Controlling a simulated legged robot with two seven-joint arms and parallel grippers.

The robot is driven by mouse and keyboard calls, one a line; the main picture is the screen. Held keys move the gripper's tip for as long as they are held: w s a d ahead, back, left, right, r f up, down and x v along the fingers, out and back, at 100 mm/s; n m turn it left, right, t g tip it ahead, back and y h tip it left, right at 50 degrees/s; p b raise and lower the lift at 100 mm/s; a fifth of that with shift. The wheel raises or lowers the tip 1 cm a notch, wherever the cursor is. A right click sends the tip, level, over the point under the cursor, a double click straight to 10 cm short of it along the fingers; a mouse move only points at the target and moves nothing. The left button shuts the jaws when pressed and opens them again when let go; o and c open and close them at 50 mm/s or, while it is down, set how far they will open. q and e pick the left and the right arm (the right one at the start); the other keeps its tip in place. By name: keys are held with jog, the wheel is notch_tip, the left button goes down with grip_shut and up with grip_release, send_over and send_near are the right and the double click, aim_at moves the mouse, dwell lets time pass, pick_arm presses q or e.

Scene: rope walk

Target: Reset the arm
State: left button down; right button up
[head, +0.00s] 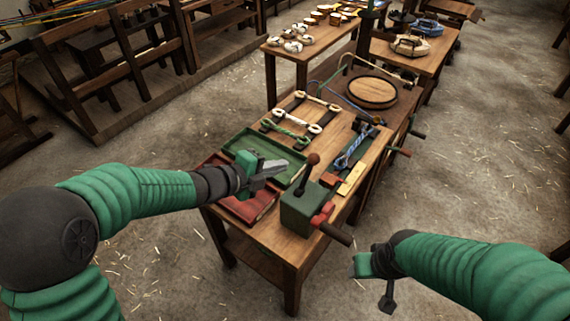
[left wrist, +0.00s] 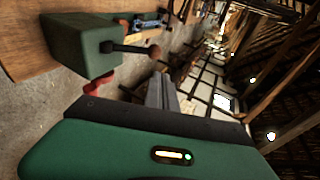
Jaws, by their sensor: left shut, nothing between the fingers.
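My left arm reaches in from the left in the head view. Its gripper (head: 268,174) is shut and empty, above the green tray on the near end of the wooden bench (head: 240,219). In the left wrist view the closed grey fingers (left wrist: 161,92) stand apart from the green box with the lever (left wrist: 80,47). My right gripper (head: 374,283) is off the bench's near right side, over the floor.
The green tray (head: 240,142) and red tray (head: 247,209) lie beside the green lever box (head: 300,212). Rope pieces on holders (head: 287,133) and a round wooden disc (head: 372,92) are farther back. Another table (head: 312,45) stands behind. The floor at right is open.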

pick_arm(q)
jog(key=s+a+f+n+y, duration=0.2)
jog(key=a+f+n+y, duration=0.15)
jog(key=a+n, duration=0.35)
jog(key=s+a+f+n+y, duration=0.2)
jog(key=s+a+n+y, duration=0.15)
jog(key=a+n, duration=0.35)
jog(key=s+a+f+n+g+y, duration=0.1)
jog(key=s+a+f+n+g, duration=0.1)
jog(key=s+n, duration=0.4)
jog(key=s+a+f+n+g+y, duration=0.1)
jog(key=s+a+f+n+g, duration=0.2)
jog(key=s+n, duration=0.3)
jog(key=s+f+g, duration=0.1)
jog(key=s, duration=0.4)
jog(key=shift+s+n+y, duration=0.3)
jog(key=shift+s+n, duration=0.05)
jog(key=shift+n, duration=0.05)
pick_arm(e)
jog(key=shift+s+a+r, duration=0.15)
jog(key=shift+s+a, duration=0.05)
jog(key=shift+a, duration=0.35)
